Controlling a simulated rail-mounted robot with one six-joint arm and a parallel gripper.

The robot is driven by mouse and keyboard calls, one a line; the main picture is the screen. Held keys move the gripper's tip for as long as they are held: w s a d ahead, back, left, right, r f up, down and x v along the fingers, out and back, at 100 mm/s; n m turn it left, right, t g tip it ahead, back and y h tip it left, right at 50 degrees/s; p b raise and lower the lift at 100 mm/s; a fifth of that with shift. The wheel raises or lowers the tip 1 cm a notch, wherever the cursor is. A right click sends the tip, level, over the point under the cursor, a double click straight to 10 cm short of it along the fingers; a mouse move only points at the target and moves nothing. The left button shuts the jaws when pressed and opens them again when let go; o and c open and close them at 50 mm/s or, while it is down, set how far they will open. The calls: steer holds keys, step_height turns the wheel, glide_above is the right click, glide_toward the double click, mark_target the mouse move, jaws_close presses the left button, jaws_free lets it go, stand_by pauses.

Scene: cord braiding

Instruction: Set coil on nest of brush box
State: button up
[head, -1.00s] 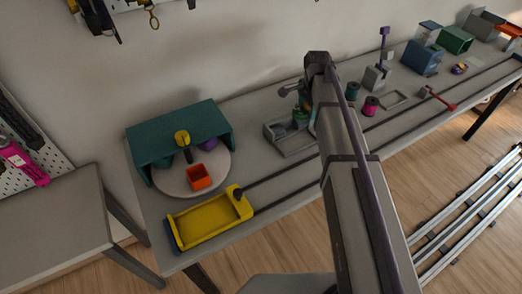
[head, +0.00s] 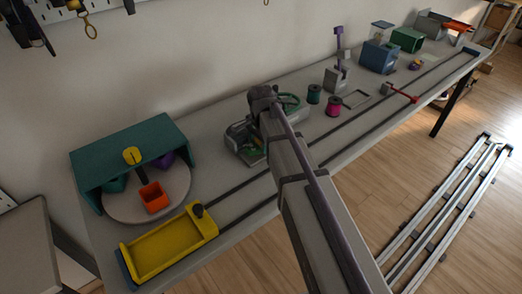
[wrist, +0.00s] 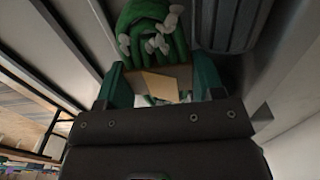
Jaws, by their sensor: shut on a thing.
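The grey brush box (head: 241,143) sits mid-table behind the dark rails, partly hidden by my arm. A green ring (head: 289,100), which looks like the coil, shows at its back right, beside my arm's end. In the wrist view, my gripper (wrist: 160,85) has its teal fingers closed around a tan piece (wrist: 160,86). Just beyond it is a green looped bundle with pale grey ends (wrist: 150,28); I cannot tell whether it is joined to the tan piece. The nest cannot be clearly made out, nor whether the coil touches the box.
Green (head: 314,94) and pink (head: 333,106) spools stand right of the box. A dark ribbed cylinder (wrist: 228,25) is close to my gripper.

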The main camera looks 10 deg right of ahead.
steer(key=shift+f, duration=0.5)
steer(key=shift+s+b, duration=0.2)
steer(key=shift+b, duration=0.2)
steer(key=o, duration=0.9)
steer(key=shift+s+f, duration=0.1)
steer(key=shift+c, duration=0.2)
steer(key=shift+o, duration=0.7)
step_height(320, 180, up, 14)
steer(key=p, duration=1.3)
steer(key=shift+w+f+p, duration=0.25)
steer(key=shift+p, duration=0.05)
steer(key=shift+f, duration=0.15)
